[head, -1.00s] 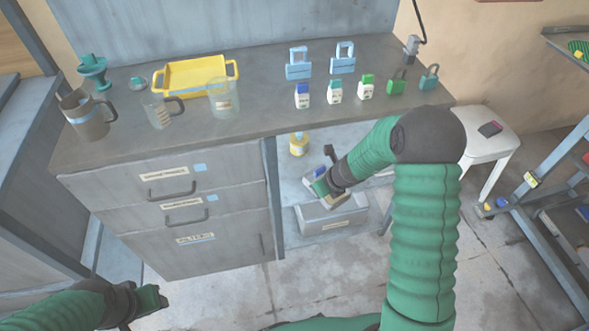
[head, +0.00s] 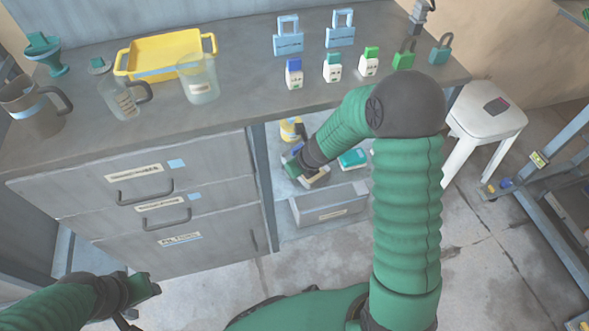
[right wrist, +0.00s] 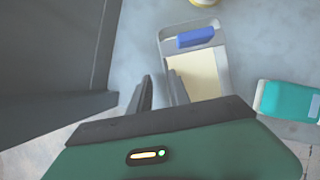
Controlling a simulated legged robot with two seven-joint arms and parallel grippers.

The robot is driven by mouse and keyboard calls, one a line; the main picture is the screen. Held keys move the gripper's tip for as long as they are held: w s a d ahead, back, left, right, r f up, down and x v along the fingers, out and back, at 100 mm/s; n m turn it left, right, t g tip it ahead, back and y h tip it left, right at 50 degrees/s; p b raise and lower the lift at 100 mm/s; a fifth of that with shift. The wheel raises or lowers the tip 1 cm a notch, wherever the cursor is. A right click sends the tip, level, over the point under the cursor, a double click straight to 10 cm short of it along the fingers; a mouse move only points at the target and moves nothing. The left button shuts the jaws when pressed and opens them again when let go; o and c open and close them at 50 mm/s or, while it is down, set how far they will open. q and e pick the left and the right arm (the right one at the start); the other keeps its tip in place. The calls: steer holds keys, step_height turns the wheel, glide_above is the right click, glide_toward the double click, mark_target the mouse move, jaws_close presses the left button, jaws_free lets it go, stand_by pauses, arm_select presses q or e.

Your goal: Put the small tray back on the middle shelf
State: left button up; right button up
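A small grey tray (right wrist: 221,60) with a cream bottom and a blue block (right wrist: 195,37) in it lies ahead of my right gripper in the right wrist view. My right gripper (right wrist: 160,80) has its two dark fingers apart, with the tray's left edge close to the right finger; I cannot tell if they touch. In the head view my right gripper (head: 297,168) reaches into the open bay under the counter, largely covering the tray. The shelf (head: 281,199) there is partly hidden by my arm. My left gripper (head: 146,285) is low at the left, away from everything; its fingers are unclear.
A teal-and-white container (right wrist: 289,101) lies right of the tray. A yellow container (head: 291,131) stands behind it. A grey bin (head: 330,208) is below. The drawer cabinet (head: 150,190) borders the bay on the left. A yellow tray (head: 150,62), jugs and padlocks stand on the counter (head: 240,110).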

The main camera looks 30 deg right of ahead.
steer(key=shift+a+r, duration=0.1)
steer(key=shift+d, duration=0.35)
steer(key=p+v, duration=0.4)
steer(key=v, duration=0.3)
steer(key=s+a+r+n+g, duration=0.1)
steer(key=s+a+n, duration=0.2)
steer(key=n, duration=0.8)
steer(key=s+a+r+n+g, duration=0.1)
steer(key=s+a+r+n, duration=0.1)
steer(key=s+n, duration=0.4)
steer(key=s+a+r+n, duration=0.2)
steer(key=s+n, duration=0.3)
steer(key=n, duration=1.2)
steer(key=shift+a+r+g+h, duration=0.25)
steer(key=shift+a+g+h, duration=0.15)
steer(key=shift+a, duration=0.4)
